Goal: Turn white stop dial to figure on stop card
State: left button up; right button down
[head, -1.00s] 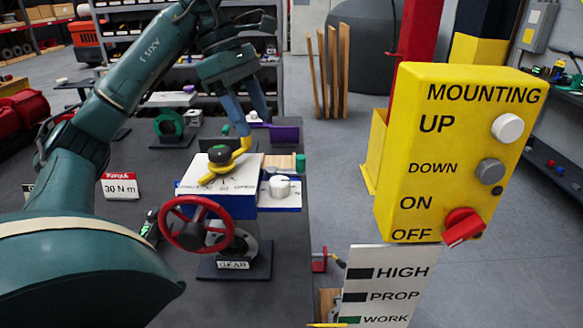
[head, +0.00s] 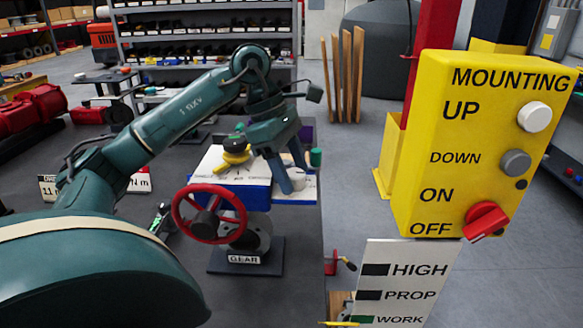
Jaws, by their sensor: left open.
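The white stop dial (head: 301,182) sits on the right shelf of the valve actuator (head: 256,197), partly hidden by my gripper. My left gripper (head: 293,179) is open, fingers pointing down at the dial. One finger covers the dial's left side and the other is just behind it; I cannot tell whether they touch it. One card (head: 47,188) shows an "11" at the left, its rest hidden by my arm. Another card (head: 140,182) shows only "N m". I cannot read which is the stop card. My right gripper is not in view.
A red handwheel (head: 209,213) stands at the actuator's front, above the GEAR plate (head: 245,259). A yellow lever (head: 234,160) is on top, left of my gripper. A green knob (head: 316,157) is close behind the dial. A yellow control box (head: 470,150) stands at right.

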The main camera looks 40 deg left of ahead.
pick_arm(q)
jog(key=shift+c, duration=0.6)
jog(key=c, duration=0.9)
jog(key=shift+o, duration=0.2)
jog(key=n+t+b, duration=0.1)
jog(key=n, duration=0.2)
jog(key=shift+s+y, duration=0.1)
jog(key=shift+y, duration=0.3)
jog(key=shift+d+n+t+y, duration=0.1)
jog(key=shift+n+t+y, duration=0.25)
jog(key=shift+n, duration=0.85)
jog(key=shift+n+t+y, duration=0.25)
jog(key=shift+n+t, duration=0.1)
jog(key=shift+n, duration=0.85)
jog(key=o, duration=1)
